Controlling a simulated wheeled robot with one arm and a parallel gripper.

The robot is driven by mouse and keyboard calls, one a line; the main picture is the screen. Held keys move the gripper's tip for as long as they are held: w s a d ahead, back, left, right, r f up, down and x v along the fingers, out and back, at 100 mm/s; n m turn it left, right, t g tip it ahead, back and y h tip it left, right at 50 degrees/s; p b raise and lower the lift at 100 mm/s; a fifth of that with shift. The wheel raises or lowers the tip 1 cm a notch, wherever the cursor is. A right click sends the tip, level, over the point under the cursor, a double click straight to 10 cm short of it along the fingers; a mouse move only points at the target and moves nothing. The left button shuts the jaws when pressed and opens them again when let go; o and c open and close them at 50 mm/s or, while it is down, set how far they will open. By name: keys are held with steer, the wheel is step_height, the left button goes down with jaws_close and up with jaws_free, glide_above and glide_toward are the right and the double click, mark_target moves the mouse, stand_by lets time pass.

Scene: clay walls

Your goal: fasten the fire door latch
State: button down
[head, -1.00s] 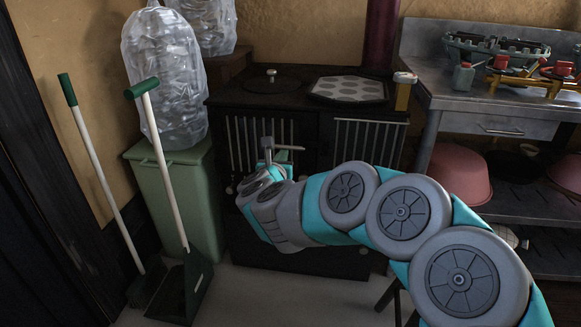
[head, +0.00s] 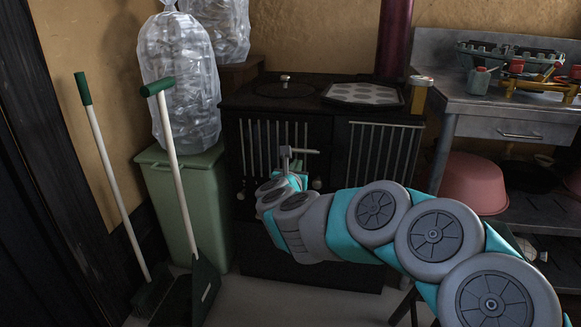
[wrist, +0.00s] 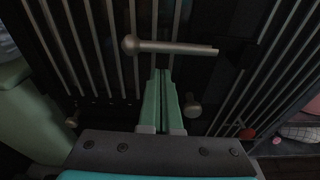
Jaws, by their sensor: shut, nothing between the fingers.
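The black stove (head: 335,135) has barred doors, with the fire door (head: 262,140) on its left half. The latch (head: 305,151) is a pale metal bar at this door's right side. In the wrist view the latch bar (wrist: 175,47) lies nearly level, with a round knob at its left end and its thin end pointing right, close to a dark block. I cannot tell whether it sits in a catch. My gripper (wrist: 162,74) is shut and empty, its green fingertips just below the bar's middle. Whether they touch is unclear. In the head view my arm hides the lower door.
A green bin (head: 185,195) with a bagged load, a broom (head: 110,175) and a dustpan (head: 200,285) stand left of the stove. A metal bench (head: 490,105) with a pink tub (head: 473,183) is at right. A small knob (wrist: 192,107) sits right of my fingers.

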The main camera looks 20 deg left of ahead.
steer(key=s+d+r+n+g+y, duration=0.2)
steer(key=s+r+n+g+y, duration=0.15)
steer(key=s+n, duration=0.5)
steer(key=s+d+r+n+g+y, duration=0.2)
steer(key=s+r+n+y, duration=0.2)
steer(key=s+n, duration=0.5)
steer(key=s+d+f+n+g+h, duration=0.3)
steer(key=s+d+f+n, duration=0.3)
steer(key=d, duration=0.4)
steer(key=s+d+f+n+g+h, duration=0.3)
steer(key=s+d+f+n+g, duration=0.15)
steer(key=d+f+n, duration=0.45)
steer(key=s+d+f+n+g+h, duration=0.1)
steer(key=s+d+f+g+h, duration=0.15)
steer(key=s+d, duration=0.7)
steer(key=s+d+f+g+h, duration=0.2)
steer(key=s+d+h, duration=0.1)
steer(key=s+d, duration=0.65)
step_height(320, 180, up, 14)
steer(key=w+d+p, duration=0.1)
steer(key=p, duration=1.4)
steer(key=shift+d+r, duration=0.15)
steer(key=shift+d, duration=0.15)
